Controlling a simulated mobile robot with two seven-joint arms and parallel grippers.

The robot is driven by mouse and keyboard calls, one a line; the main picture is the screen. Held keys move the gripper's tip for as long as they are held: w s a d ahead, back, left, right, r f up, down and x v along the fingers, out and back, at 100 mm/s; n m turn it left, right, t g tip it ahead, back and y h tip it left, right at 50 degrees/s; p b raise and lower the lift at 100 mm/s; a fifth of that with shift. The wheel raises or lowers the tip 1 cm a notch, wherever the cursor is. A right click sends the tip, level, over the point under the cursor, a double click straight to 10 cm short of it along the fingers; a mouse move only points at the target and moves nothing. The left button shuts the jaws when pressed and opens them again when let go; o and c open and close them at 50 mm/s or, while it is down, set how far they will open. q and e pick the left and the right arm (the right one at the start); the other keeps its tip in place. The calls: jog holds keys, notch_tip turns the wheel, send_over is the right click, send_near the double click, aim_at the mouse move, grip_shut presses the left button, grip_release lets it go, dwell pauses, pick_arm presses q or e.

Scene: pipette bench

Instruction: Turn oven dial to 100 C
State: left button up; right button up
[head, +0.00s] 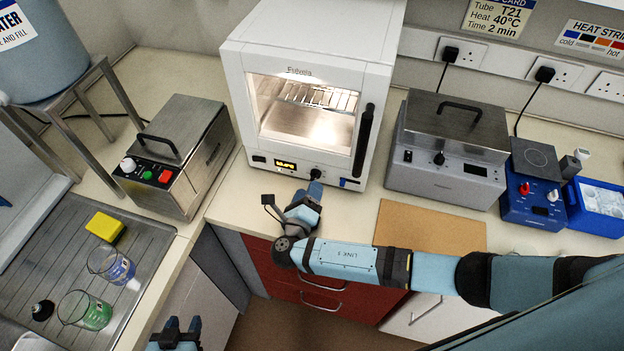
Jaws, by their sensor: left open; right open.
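The white oven (310,40) stands at the back middle of the bench with its lit window facing me. Its small display (285,165) glows yellow; the reading is too small to make out. The dark oven dial (316,173) is on the front panel below the window, right of the display. My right gripper (315,186) is open, just in front of and below the dial; I cannot tell whether its fingers are around or touching it. My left gripper (178,327) is open and empty at the bottom edge, far from the oven.
A dark vertical door handle (363,140) is on the oven's right. A metal lidded bath (172,160) stands left, another lidded unit (450,150) right. Beakers (110,264) and a yellow sponge (105,226) are on the drainer. A brown board (430,226) lies behind my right arm.

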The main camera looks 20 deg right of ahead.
aim_at(315, 176)
jog(key=shift+x, duration=1.25)
jog(key=shift+w+d, duration=0.3)
jog(key=shift+w, duration=0.15)
pick_arm(q)
jog(key=shift+w+d, duration=0.1)
jog(key=shift+w, duration=0.35)
pick_arm(e)
jog(key=shift+c, duration=1.4)
jog(key=c, duration=0.6)
pick_arm(q)
jog(key=shift+s+r, duration=0.1)
jog(key=shift+s, duration=0.15)
pick_arm(e)
jog(key=shift+c, duration=0.2)
jog(key=shift+m, duration=0.3)
